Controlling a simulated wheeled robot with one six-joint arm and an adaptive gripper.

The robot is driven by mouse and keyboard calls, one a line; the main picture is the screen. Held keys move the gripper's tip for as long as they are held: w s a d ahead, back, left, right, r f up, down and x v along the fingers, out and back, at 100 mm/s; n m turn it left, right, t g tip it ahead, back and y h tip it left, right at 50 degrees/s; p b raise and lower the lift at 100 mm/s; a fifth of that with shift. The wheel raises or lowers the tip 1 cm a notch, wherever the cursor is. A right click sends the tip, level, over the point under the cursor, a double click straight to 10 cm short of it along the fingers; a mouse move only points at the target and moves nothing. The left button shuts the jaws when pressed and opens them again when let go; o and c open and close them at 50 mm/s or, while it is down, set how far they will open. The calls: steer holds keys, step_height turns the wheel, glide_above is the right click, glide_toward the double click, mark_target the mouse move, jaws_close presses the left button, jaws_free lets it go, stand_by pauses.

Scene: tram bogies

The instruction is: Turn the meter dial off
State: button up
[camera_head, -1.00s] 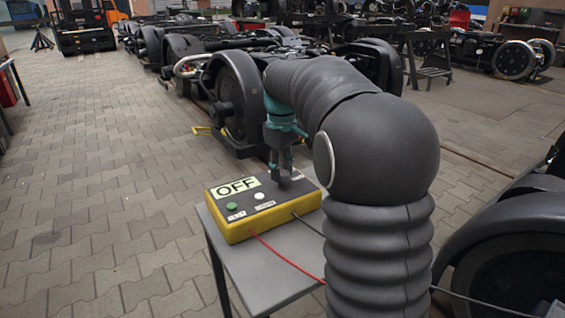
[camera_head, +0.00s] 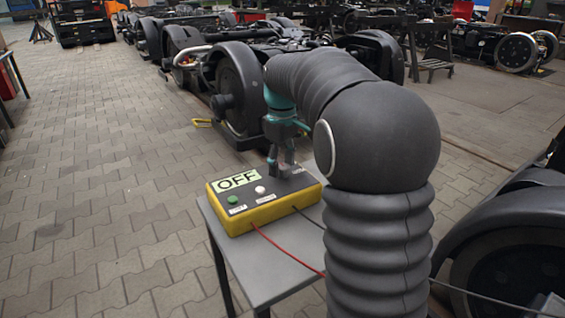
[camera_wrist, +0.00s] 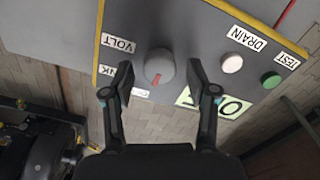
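The meter is a yellow box with a dark grey top (camera_head: 262,203), standing on a small grey table. Its round grey dial (camera_wrist: 159,62) shows in the wrist view, with a red pointer mark on the side facing my gripper. Labels around it include VOLT (camera_wrist: 118,44) and two partly hidden ones. A large OFF label (camera_head: 237,181) lies left of the dial in the head view; a finger partly covers it in the wrist view. My gripper (camera_wrist: 160,68) is open, one finger on each side of the dial, with visible gaps. It holds nothing.
A white button (camera_wrist: 232,63) by DRAIN and a green button (camera_wrist: 271,80) by TEST sit on the same panel. A red cable (camera_head: 285,247) and a dark cable leave the box front. Bogie wheels (camera_head: 235,90) stand behind the table (camera_head: 262,270). Paved floor at left is clear.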

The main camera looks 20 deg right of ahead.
mark_target(282, 169)
step_height(282, 169, up, 12)
stand_by(0.7)
steer(key=shift+w, duration=0.1)
stand_by(0.3)
